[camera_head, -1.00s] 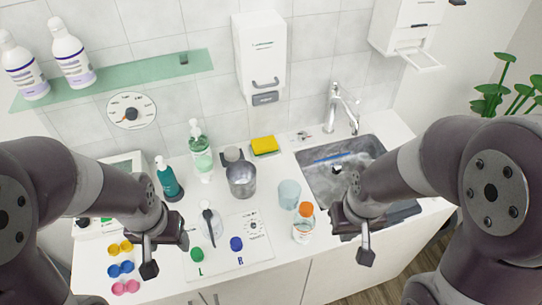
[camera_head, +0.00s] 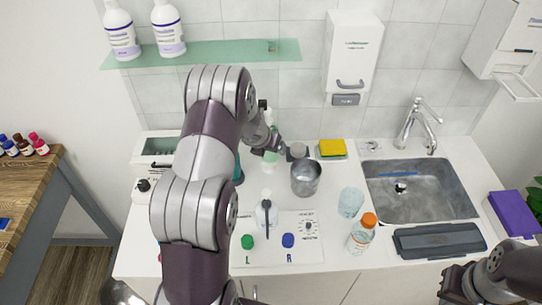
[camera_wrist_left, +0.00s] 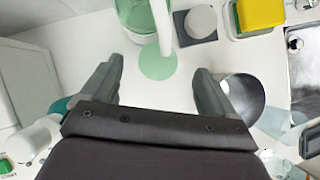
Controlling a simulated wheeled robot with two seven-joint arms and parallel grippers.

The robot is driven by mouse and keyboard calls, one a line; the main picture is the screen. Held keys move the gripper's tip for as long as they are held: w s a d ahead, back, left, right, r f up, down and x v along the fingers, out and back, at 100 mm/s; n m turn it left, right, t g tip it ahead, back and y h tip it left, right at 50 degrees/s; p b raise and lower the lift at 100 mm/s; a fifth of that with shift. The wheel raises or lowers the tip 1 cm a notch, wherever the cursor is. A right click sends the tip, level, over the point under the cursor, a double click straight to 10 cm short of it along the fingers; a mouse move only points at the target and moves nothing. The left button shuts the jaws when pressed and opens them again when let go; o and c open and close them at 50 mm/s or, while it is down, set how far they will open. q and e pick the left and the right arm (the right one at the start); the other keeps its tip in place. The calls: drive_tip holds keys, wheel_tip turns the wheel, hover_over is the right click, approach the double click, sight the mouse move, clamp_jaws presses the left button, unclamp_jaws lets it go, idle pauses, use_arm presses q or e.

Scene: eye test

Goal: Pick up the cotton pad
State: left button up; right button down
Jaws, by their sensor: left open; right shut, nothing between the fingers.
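I cannot pick out a cotton pad for certain. A white round piece on a dark grey square (camera_wrist_left: 200,22) is right of the pump bottle in the left wrist view; it also shows in the head view (camera_head: 297,150). My left gripper (camera_wrist_left: 158,70) is open over the back of the counter, its fingers apart. A green pump bottle (camera_wrist_left: 135,15) with a white nozzle stands just ahead, and a pale green round patch lies between the fingers. In the head view my left arm hides part of the bottle. My right gripper (camera_head: 449,288) is shut and empty at the lower right.
A metal cup (camera_head: 306,178) stands close to my left gripper's right finger. A yellow sponge (camera_head: 332,148) is at the back. A glass (camera_head: 351,202), an orange-capped bottle (camera_head: 361,236), a sink (camera_head: 420,190) and a grey case (camera_head: 438,241) are on the right. A glass shelf (camera_head: 200,54) hangs behind.

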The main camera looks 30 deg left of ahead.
sight(269, 153)
use_arm(q)
drive_tip(key=x, duration=0.4)
drive_tip(key=shift+s+f, duration=0.35)
drive_tip(key=shift+s, duration=0.05)
drive_tip(key=shift+w+f, duration=0.25)
drive_tip(key=shift+s, duration=0.1)
drive_tip(key=c, duration=1.1)
drive_tip(key=shift+c, duration=0.6)
drive_tip(key=shift+r, duration=0.1)
wheel_tip(269, 153, up, 5)
drive_tip(key=p, duration=0.2)
drive_tip(key=shift+p, duration=0.35)
drive_tip(key=w+d+r+p, duration=0.3)
drive_tip(key=d+r+p, duration=0.2)
drive_tip(key=d, duration=0.6)
drive_tip(key=shift+w+r+p, duration=0.3)
drive_tip(key=shift+w+r, duration=0.1)
drive_tip(key=shift+r, duration=0.05)
